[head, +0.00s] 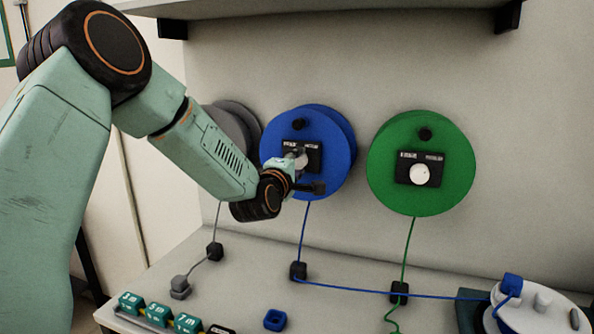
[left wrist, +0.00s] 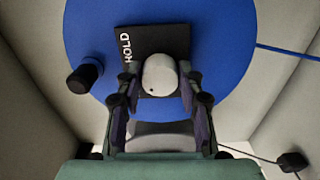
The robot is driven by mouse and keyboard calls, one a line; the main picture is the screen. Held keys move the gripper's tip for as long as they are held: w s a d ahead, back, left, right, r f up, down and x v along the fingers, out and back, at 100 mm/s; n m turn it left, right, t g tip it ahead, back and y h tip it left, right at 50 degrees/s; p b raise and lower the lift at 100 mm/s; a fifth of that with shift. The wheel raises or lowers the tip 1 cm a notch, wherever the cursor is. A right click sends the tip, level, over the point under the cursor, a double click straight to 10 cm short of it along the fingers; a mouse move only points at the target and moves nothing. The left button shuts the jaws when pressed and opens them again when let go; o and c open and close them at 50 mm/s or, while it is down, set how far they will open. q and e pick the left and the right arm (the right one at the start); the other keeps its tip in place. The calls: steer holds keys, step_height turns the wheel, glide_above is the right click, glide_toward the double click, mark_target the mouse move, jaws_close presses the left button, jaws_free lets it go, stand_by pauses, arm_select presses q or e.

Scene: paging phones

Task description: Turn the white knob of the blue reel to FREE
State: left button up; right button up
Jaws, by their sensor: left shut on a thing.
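The blue reel (head: 338,135) is mounted on the wall in the middle of the head view. Its white knob (left wrist: 160,75) sits on a black plate (left wrist: 172,42) on the reel's face. HOLD is printed on the plate, sideways in the left wrist view; FREE cannot be read, and which way the knob points is unclear. My left gripper (left wrist: 160,84) is at the knob, its fingers on either side and shut on it. In the head view my left gripper (head: 301,172) partly covers the knob and plate.
A green reel (head: 385,165) with its own white knob (head: 419,174) hangs to the right, a grey reel (head: 240,125) to the left behind my arm. Cords run down to the bench (head: 345,255). Teal labelled blocks (head: 158,312) and a blue piece (head: 275,320) lie in front.

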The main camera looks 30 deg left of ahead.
arm_select(q)
steer(key=shift+r+n, duration=0.15)
steer(key=shift+n, duration=0.15)
steer(key=o, duration=1.2)
steer(key=shift+s, duration=0.1)
steer(key=v, duration=1.1)
steer(key=shift+s+d, duration=0.2)
steer(key=shift+s, duration=0.2)
